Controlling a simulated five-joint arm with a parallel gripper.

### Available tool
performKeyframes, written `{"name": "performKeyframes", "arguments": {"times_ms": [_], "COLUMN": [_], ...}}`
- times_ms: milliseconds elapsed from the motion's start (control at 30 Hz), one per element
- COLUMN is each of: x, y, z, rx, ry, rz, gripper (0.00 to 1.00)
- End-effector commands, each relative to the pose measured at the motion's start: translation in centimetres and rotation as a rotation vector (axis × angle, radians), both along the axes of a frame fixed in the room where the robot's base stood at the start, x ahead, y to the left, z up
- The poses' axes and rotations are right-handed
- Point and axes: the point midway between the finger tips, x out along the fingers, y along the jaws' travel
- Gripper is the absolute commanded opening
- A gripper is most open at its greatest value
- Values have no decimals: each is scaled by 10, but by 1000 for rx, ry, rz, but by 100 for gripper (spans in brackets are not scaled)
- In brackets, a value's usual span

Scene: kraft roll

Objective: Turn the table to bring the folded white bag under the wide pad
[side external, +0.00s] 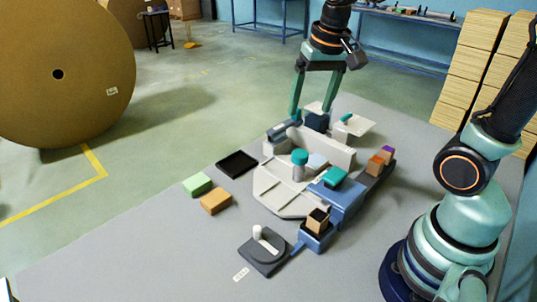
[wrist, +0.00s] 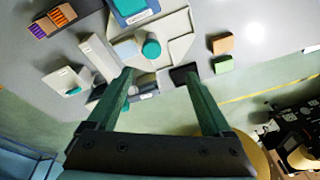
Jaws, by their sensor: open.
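The pale round table (side external: 283,201), with thin raised dividers, sits in the middle of the machine; part of it shows in the wrist view (wrist: 178,22). A small whitish block (side external: 317,162), perhaps the folded white bag, lies beside a teal-topped post (side external: 299,158). It also shows in the wrist view (wrist: 126,48). A broad teal piece (side external: 334,176) on a blue housing may be the wide pad; the bag appears beside it, though the exact overlap is unclear. My gripper (side external: 311,114) is open and empty behind the machine, with its fingers spread in the wrist view (wrist: 159,77).
A long pale wall (side external: 330,150) stands behind the post. A dark base with a white knob (side external: 257,233) is in front. Green (side external: 197,184) and orange (side external: 215,201) blocks and a black tray (side external: 237,163) lie left. The grey tabletop's front left is clear.

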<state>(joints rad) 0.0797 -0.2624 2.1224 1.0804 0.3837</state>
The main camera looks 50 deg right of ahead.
Motion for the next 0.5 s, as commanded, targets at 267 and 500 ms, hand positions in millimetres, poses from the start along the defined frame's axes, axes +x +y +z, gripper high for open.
{"name": "performKeyframes", "arguments": {"times_ms": [267,500], "x": [30,35], "y": [-20,-24], "z": [-22,-32], "rx": [43,49], "ry": [165,200], "rz": [-262,-322], "gripper": [84,84]}}
